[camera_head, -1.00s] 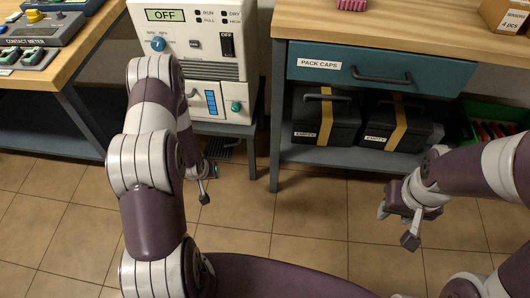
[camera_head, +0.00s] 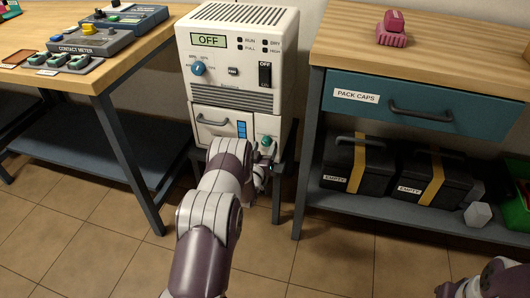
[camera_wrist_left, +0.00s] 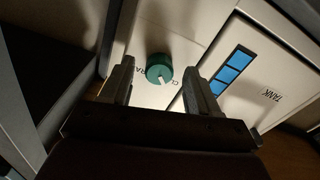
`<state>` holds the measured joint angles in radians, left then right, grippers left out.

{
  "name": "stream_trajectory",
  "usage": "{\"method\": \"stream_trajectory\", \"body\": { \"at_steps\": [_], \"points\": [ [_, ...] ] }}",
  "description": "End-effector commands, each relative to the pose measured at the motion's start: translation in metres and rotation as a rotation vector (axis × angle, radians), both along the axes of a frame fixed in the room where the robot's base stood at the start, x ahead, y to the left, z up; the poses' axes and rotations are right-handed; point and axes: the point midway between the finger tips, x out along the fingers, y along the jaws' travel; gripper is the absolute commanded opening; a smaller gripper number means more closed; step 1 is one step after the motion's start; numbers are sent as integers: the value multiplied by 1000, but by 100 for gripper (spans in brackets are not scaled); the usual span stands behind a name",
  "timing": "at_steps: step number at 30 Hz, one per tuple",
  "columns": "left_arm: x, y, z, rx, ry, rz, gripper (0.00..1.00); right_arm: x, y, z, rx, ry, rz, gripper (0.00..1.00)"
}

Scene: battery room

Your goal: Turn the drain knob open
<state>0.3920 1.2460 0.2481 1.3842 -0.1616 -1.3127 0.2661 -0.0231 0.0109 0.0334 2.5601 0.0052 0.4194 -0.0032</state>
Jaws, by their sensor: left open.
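The drain knob is a round green knob (camera_wrist_left: 159,69) with a white pointer mark, on the white front of the machine (camera_head: 240,60). In the head view the knob (camera_head: 266,142) shows at the lower right of the machine, just above my left gripper (camera_head: 266,163). In the left wrist view my left gripper (camera_wrist_left: 157,85) is open, with one finger on each side of the knob and the knob between and ahead of them. I cannot tell whether a finger touches it. Lettering beside the knob is partly hidden. My right gripper is not clearly visible; only part of the right arm shows at the lower right.
The machine has a tank drawer (camera_head: 213,122) with a blue level window, a display reading OFF and a blue dial (camera_head: 198,68). A wooden bench (camera_head: 75,75) stands left. A cabinet with a teal drawer (camera_head: 415,105) and black boxes (camera_head: 350,163) stands right.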

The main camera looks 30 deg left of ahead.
Motion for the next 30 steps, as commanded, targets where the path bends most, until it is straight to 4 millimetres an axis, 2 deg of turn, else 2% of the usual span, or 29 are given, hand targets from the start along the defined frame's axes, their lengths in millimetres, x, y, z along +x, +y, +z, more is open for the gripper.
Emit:
{"method": "stream_trajectory", "body": {
  "at_steps": [3,10,11,15,16,23,30],
  "points": [
    [8,2,-1,0,1,0,61,0,0,-5,0,0,0,43],
    [10,2,0,-1,2,1,61,0,0,-4,0,0,0,43],
    [10,2,0,-1,2,1,58,0,0,-4,0,0,0,43],
    [10,2,0,-1,2,1,12,0,0,-4,0,0,0,43],
    [10,2,0,-1,2,1,4,0,0,-4,0,0,0,43],
    [10,2,0,9,4,0,5,0,0,-4,0,0,0,43],
    [10,3,0,101,25,0,5,0,0,-4,0,0,0,43]
  ]
}}
